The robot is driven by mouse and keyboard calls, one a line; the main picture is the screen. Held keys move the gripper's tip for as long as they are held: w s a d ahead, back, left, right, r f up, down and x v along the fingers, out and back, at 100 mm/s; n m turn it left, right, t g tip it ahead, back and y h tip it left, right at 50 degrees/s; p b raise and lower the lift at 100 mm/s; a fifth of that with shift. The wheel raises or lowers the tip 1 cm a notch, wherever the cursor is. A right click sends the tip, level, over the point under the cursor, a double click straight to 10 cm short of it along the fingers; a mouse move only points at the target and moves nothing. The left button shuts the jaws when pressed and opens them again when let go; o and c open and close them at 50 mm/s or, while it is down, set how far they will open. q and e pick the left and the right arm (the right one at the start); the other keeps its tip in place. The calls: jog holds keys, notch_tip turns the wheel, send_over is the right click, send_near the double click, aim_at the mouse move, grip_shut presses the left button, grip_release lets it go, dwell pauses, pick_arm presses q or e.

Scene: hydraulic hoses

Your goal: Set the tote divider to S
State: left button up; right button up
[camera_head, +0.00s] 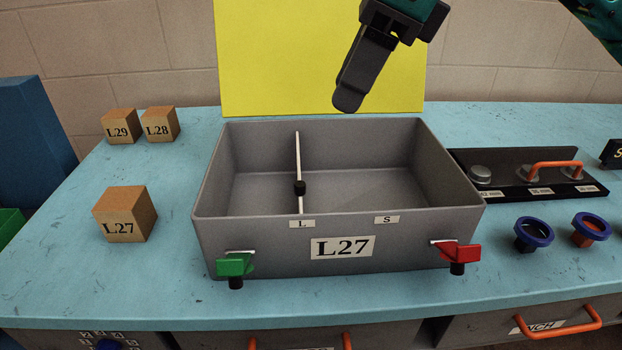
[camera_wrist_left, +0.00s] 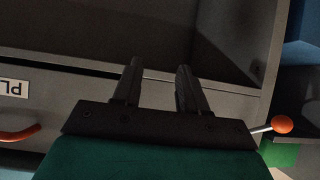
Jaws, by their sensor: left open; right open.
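The grey tote (camera_head: 345,235) labelled L27 stands on the blue bench in the head view. Its divider (camera_head: 299,165) is a thin pale plate with a black knob (camera_head: 300,188), standing upright left of the middle, in line with the L label (camera_head: 302,223). The S label (camera_head: 387,219) is further right on the front rim. My right gripper (camera_head: 348,100) hangs above the tote's back edge, right of the divider and apart from it. My left gripper (camera_wrist_left: 157,80) shows in the left wrist view, open and empty, in front of a grey drawer or cabinet front.
A green latch (camera_head: 235,264) and a red latch (camera_head: 458,253) stick out from the tote's front. Wooden blocks L27 (camera_head: 125,214), L28 (camera_head: 160,124) and L29 (camera_head: 119,126) stand left. A black rack (camera_head: 525,175) and blue rings (camera_head: 534,233) are right. A yellow panel (camera_head: 290,60) is behind.

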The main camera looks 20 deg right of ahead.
aim_at(303, 183)
jog(key=b+x, duration=0.1)
jog(key=x, duration=1.2)
jog(key=shift+w+f+b, duration=0.1)
jog(key=shift+f+b, duration=0.25)
jog(key=shift+f, duration=0.05)
grip_shut()
jog(key=shift+d, duration=0.1)
